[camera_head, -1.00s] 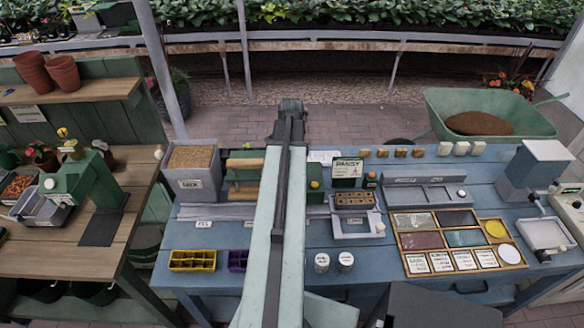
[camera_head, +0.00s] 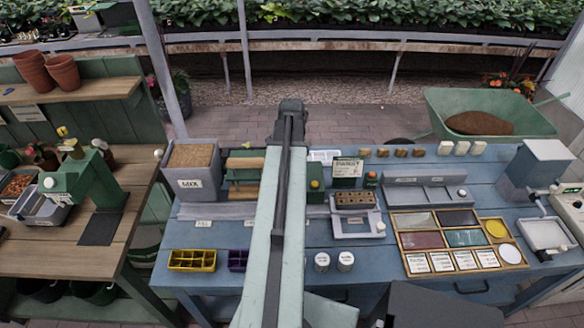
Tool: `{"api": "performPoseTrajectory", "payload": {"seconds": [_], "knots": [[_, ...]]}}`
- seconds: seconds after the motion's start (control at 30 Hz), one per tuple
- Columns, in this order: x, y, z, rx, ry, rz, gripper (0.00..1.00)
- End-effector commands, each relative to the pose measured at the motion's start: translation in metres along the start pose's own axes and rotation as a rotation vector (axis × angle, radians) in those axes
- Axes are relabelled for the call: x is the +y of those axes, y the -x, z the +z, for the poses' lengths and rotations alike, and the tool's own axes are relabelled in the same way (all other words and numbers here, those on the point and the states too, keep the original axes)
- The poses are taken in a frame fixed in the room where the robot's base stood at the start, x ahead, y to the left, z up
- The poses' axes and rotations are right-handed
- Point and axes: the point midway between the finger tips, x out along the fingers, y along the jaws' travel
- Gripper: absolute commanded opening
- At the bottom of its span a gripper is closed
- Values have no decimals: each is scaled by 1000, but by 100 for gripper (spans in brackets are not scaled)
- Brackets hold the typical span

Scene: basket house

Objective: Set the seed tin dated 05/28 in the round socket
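Two small white tins with dark print, a left tin (camera_head: 322,262) and a right tin (camera_head: 345,261), stand upright side by side near the front edge of the blue bench. Their print is too small to read, so I cannot tell which is dated 05/28. I cannot make out a round socket for certain. My gripper (camera_head: 291,106) is at the far end of my raised arm, beyond the bench's back edge, well away from the tins. Its fingers are too dark and small to tell open from shut.
A wooden divided tray (camera_head: 404,256) with several packets lies right of the tins. A yellow cell tray (camera_head: 192,260) and a purple one (camera_head: 238,261) lie left. A MIX box (camera_head: 190,183) and a grey device (camera_head: 428,194) stand farther back. My arm covers the bench's middle.

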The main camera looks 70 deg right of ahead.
Motion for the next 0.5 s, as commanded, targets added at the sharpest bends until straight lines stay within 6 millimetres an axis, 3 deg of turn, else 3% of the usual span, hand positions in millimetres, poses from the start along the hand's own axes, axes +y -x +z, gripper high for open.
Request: {"api": "performPoseTrajectory", "payload": {"seconds": [0.5], "knots": [[1, -9, 0, 0, -2, 0, 4]]}}
